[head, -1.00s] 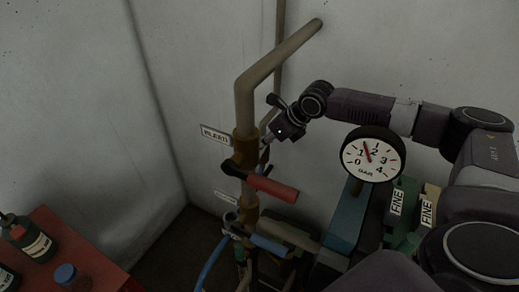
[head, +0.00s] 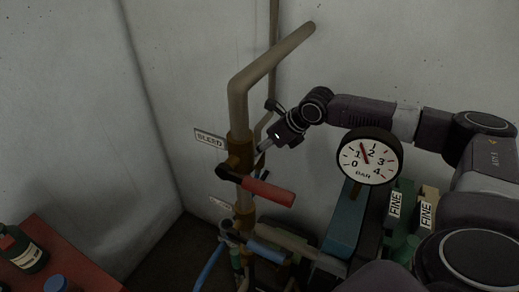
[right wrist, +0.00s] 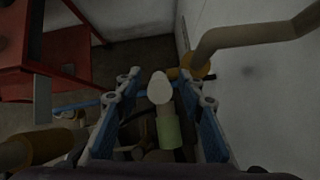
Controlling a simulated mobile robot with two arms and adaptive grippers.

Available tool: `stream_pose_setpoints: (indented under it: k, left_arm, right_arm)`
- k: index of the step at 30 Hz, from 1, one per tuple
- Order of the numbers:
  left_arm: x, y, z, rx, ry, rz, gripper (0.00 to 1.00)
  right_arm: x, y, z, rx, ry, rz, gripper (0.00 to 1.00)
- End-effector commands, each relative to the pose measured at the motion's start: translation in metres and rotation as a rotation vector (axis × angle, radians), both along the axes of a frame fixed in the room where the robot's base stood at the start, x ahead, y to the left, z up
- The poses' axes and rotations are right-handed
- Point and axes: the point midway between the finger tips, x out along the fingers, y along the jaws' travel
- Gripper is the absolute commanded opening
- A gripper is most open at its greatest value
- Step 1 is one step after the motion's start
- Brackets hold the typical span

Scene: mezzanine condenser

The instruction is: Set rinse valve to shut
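An upright tan pipe (head: 238,105) carries brass valve fittings. The upper valve has a red lever (head: 268,192) pointing right, beside a label reading BLEED (head: 210,138). Below it is a valve with a blue lever (head: 268,252); the label near it (head: 221,203) is too small to read, so I cannot tell which valve is the rinse valve. My right gripper (head: 263,148) is just right of the pipe, above the red lever. In the right wrist view its blue-sided fingers (right wrist: 164,80) are apart, with a white-tipped green cylinder (right wrist: 168,132) showing between them. My left gripper is out of view.
A round gauge (head: 369,160) stands right of the pipe, its needle between 1 and 2. A red table (head: 70,252) with bottles is at lower left. Walls close in behind the pipe.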

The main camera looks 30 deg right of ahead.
Motion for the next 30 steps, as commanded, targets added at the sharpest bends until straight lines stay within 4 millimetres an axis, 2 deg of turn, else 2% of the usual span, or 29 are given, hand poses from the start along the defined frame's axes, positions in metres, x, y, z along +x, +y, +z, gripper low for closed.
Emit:
stream_pose_setpoints:
  k: [5, 12, 18, 22, 30]
  left_arm:
    - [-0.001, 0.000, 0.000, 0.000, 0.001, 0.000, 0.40]
    - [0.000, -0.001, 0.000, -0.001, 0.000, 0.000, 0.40]
    - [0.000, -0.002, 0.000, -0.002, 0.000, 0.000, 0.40]
    - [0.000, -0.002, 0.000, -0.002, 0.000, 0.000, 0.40]
    - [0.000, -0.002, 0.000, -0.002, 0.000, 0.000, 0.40]
  right_arm:
    - [0.001, 0.000, 0.018, 0.001, -0.005, -0.001, 0.36]
    - [0.001, 0.000, 0.065, 0.001, -0.005, 0.000, 0.36]
    - [0.000, 0.000, 0.092, 0.001, -0.002, 0.000, 0.36]
    - [0.000, 0.000, 0.099, 0.000, 0.000, 0.000, 0.36]
    - [0.000, 0.000, 0.100, 0.000, 0.000, 0.000, 0.34]
